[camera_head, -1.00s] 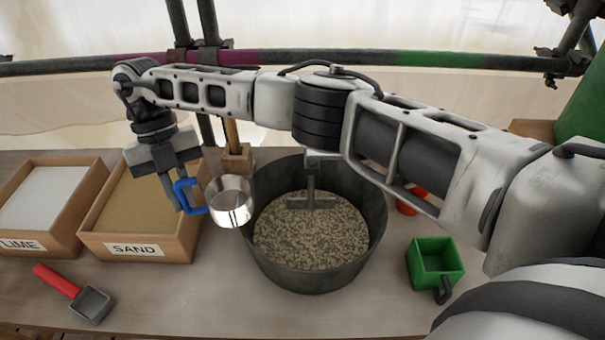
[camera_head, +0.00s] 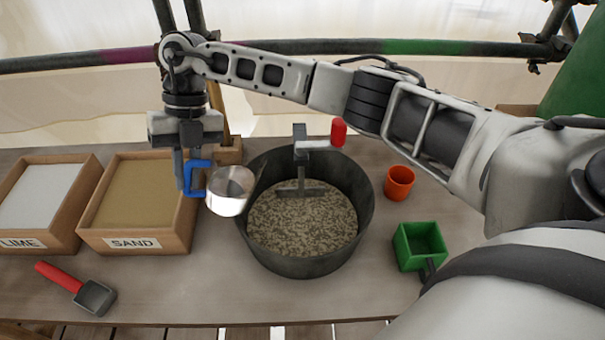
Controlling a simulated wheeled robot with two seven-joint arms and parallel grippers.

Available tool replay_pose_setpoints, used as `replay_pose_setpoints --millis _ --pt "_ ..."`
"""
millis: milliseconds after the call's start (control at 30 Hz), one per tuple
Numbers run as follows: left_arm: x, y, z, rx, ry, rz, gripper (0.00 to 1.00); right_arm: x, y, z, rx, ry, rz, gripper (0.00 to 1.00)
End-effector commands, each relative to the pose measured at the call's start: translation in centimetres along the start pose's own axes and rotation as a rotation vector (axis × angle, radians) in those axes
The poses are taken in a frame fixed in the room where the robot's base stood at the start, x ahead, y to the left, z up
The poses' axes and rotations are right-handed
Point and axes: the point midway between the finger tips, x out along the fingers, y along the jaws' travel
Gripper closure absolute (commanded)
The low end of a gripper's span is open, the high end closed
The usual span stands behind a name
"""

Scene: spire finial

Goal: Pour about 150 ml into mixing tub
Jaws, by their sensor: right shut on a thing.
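The mixing tub (camera_head: 300,265) is a dark round tub in the middle of the table. It holds a grey-brown speckled mix and a grey paddle (camera_head: 299,188) with a red knob. My right gripper (camera_head: 187,188) is shut on the blue handle of a metal cup (camera_head: 230,190). No stream shows. My left gripper is out of view.
A lime box (camera_head: 40,245) and a sand box (camera_head: 137,245) stand at the left. A red-handled scoop (camera_head: 80,290) lies in front of them. An orange cup (camera_head: 398,182) and a green square cup (camera_head: 419,246) stand right of the tub. A scaffold pole crosses behind.

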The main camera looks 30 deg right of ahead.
Motion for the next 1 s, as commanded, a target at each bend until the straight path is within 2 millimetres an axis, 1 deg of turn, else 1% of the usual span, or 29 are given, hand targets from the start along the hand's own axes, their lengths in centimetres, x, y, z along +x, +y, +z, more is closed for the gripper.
replay_pose_setpoints --millis 433,700,1000 --pt "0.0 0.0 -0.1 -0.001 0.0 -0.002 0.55 -1.8 -2.9 -1.4 -0.108 -0.055 0.26 1.0" --pt "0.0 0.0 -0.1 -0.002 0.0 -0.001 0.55 -2.3 -3.5 -1.8 -0.148 -0.074 0.349 1.0" --pt "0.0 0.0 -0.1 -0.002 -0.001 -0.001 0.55 -2.6 -3.9 -2.0 -0.17 -0.083 0.398 1.0"
